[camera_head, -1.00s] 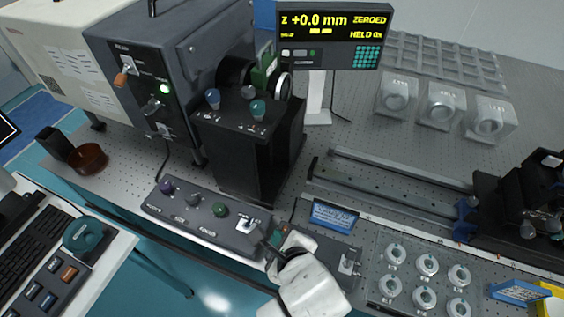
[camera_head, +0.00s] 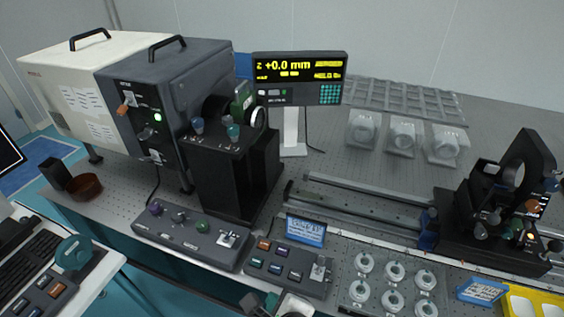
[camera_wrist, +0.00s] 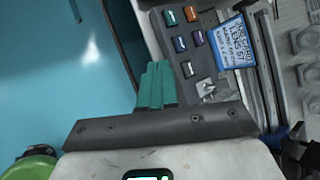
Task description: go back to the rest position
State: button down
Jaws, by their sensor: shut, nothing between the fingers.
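My gripper (camera_head: 262,302) is at the bottom edge of the head view, mostly cut off, in front of the table's near edge. In the wrist view its teal fingers (camera_wrist: 156,84) are together with nothing between them. They lie in the picture beside the small button box (camera_wrist: 190,50), and I see no contact. The button box also shows in the head view (camera_head: 288,271), with several coloured buttons and a small metal lever at its right end.
A long control box (camera_head: 190,235) with knobs lies left of the button box. A side desk with a keyboard (camera_head: 35,260) is at left. Blue floor (camera_wrist: 60,70) is open beside the table.

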jog(key=s+d+f+n+g+h, duration=0.1)
jog(key=s+d+f+n+g, duration=0.1)
jog(key=s+d+n, duration=0.4)
jog(key=s+d+f+n+g+h, duration=0.1)
jog(key=s+d+f+n+g, duration=0.2)
jog(key=s+d+n, duration=0.4)
jog(key=s+d+f+n+g+h, duration=0.1)
jog(key=s+d+n, duration=0.5)
jog(key=d, duration=1)
notch_tip(320, 180, down, 2)
jog(key=n+g, duration=0.1)
jog(key=n, duration=0.2)
jog(key=shift+s+g+h, duration=0.3)
jog(key=shift+s, duration=0.1)
